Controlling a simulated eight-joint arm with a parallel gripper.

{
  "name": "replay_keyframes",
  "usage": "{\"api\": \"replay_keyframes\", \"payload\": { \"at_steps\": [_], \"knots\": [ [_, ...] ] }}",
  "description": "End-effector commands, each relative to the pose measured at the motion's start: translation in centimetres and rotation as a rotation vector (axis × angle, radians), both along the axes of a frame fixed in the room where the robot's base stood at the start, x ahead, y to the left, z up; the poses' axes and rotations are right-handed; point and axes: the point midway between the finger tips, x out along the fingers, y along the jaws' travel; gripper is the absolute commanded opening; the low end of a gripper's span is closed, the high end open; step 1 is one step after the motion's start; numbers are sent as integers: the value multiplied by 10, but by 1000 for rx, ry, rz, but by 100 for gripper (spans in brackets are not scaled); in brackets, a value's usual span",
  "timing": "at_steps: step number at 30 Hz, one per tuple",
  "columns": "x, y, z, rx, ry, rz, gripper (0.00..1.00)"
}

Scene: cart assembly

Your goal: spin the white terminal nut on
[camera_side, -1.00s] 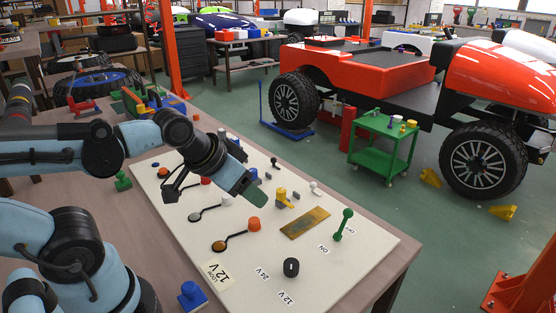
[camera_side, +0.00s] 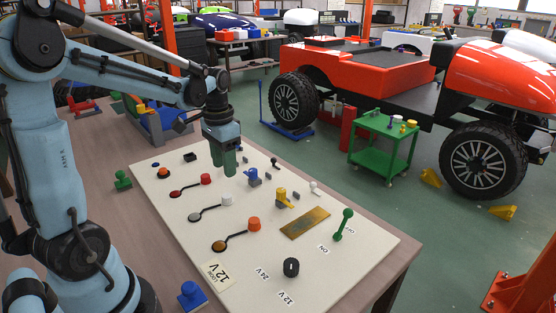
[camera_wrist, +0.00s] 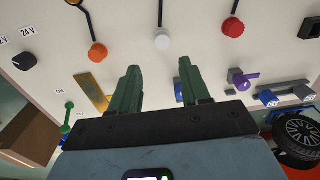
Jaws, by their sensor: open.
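The white terminal nut (camera_side: 227,198) is a small round white cap on the pale board, at the end of a black lead; whether it is threaded on cannot be told. In the wrist view it (camera_wrist: 162,41) lies ahead of the fingertips, near the middle of the gap. My gripper (camera_side: 223,170) points down with green fingers above the board, behind the nut in the side view. In the wrist view the gripper (camera_wrist: 158,64) is open, with nothing between its fingers and clear of the nut.
A red cap (camera_side: 205,179) and an orange cap (camera_side: 254,223) with similar leads flank the nut. A blue clamp (camera_side: 253,177), yellow clamp (camera_side: 281,196), brass plate (camera_side: 305,222), green lever (camera_side: 344,223) and black knob (camera_side: 291,267) stand on the board (camera_side: 345,266).

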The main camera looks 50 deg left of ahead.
Motion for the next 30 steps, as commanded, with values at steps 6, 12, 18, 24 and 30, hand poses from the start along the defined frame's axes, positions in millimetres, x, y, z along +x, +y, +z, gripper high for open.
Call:
{"api": "replay_keyframes", "payload": {
  "at_steps": [6,12,18,24,30],
  "knots": [
    [0,6,-9,-8,17,0,46],
    [0,5,-30,-7,16,0,46],
    [0,5,-58,-7,15,0,46],
    [0,5,-85,-7,15,0,46],
    [0,5,-92,-7,15,0,28]
  ]
}}
